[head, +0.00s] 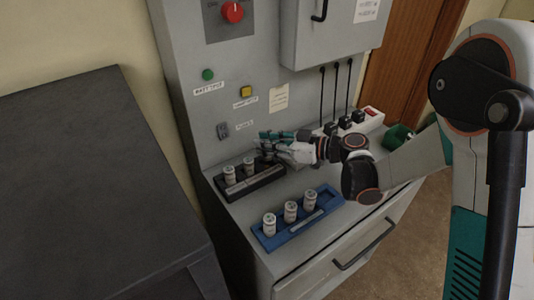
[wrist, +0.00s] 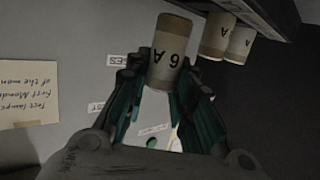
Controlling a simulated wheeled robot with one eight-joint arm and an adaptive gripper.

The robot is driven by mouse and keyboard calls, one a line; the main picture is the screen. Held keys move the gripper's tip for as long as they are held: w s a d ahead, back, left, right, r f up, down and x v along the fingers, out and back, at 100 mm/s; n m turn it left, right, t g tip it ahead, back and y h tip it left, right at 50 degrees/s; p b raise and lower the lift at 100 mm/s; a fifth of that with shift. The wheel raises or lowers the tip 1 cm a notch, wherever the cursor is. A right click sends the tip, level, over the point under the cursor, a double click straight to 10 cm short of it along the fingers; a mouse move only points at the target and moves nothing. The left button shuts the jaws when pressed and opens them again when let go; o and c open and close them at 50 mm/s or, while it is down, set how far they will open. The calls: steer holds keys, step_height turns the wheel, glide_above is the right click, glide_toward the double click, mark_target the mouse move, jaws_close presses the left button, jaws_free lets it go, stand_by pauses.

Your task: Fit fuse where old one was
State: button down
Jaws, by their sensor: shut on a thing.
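My gripper (head: 268,146) is shut on a pale cylindrical fuse (wrist: 170,52) marked "6 A", seen between its fingers in the wrist view. In the head view the gripper is at the back right end of the black fuse block (head: 262,181) and hides that end and the held fuse. Two fuses, left (head: 229,175) and right (head: 249,166), stand upright in the block. Both also show beside the held fuse in the wrist view (wrist: 219,38). I cannot tell whether the held fuse touches the block. A blue rack (head: 318,214) in front holds three upright fuses (head: 290,211).
The grey console panel (head: 190,95) rises close behind the gripper, with a red knob (head: 232,12), a green button (head: 208,74) and a yellow button (head: 246,91). Black plugs (head: 345,122) and a green container (head: 398,137) are at right. A dark table (head: 90,190) stands at left.

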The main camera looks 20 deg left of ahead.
steer(key=shift+f+b, duration=0.4)
steer(key=shift+f, duration=1.2)
steer(key=shift+f, duration=0.2)
steer(key=c, duration=1.4)
jaws_free()
steer(key=shift+o, duration=0.2)
steer(key=shift+r, duration=0.15)
steer(key=shift+d+r, duration=0.15)
steer(key=shift+d, duration=0.1)
steer(key=p+v, duration=0.2)
steer(key=v, duration=0.9)
steer(key=shift+d, duration=0.25)
steer(key=shift+r, duration=0.1)
